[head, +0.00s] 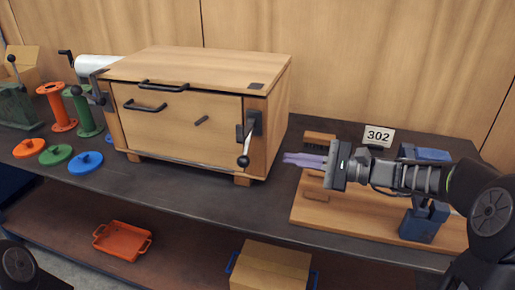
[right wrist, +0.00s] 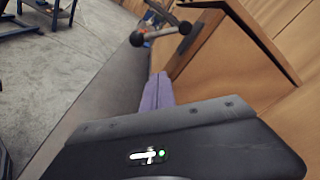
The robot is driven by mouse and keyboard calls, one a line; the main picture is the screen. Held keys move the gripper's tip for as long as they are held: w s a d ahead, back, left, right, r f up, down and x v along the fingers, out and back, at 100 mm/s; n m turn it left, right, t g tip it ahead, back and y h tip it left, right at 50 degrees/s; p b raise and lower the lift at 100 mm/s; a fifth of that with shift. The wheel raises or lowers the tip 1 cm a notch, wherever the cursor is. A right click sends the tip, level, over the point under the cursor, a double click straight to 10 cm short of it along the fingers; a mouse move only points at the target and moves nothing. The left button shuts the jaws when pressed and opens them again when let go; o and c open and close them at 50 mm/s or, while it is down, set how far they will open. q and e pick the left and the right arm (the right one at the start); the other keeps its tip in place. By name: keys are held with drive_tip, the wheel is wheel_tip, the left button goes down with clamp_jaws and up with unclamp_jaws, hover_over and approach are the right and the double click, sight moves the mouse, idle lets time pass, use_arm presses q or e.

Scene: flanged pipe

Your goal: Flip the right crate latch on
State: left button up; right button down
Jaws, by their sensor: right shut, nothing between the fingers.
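The wooden crate (head: 185,120) stands on the dark bench with its lid down. Its right latch (head: 251,138) is a grey lever with a dark ball knob, on the front right post. The lever hangs down with a slight tilt, the knob low. The lever and knob (right wrist: 182,29) also show at the top of the right wrist view. My right gripper (head: 288,159) has purple fingers, shut and empty, to the right of the crate and apart from the latch. The fingers (right wrist: 158,92) point towards the crate in the right wrist view. My left gripper is out of view.
A wooden board (head: 350,215) with blue clamps lies under my right arm. A sign reading 302 (head: 379,136) stands behind it. Orange and green flanged spools (head: 57,108) and coloured discs (head: 56,155) are left of the crate. An orange tray (head: 122,241) sits on the lower shelf.

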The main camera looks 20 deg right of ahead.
sight(247, 144)
drive_tip(key=shift+a, duration=0.1)
drive_tip(key=w+a+r+p, duration=0.1)
drive_tip(key=w+a+p, duration=0.1)
drive_tip(key=a, duration=0.6)
drive_tip(key=shift+w+a+r+p, duration=0.3)
drive_tip(key=shift+w+r+p, duration=0.05)
drive_tip(key=shift+w, duration=0.35)
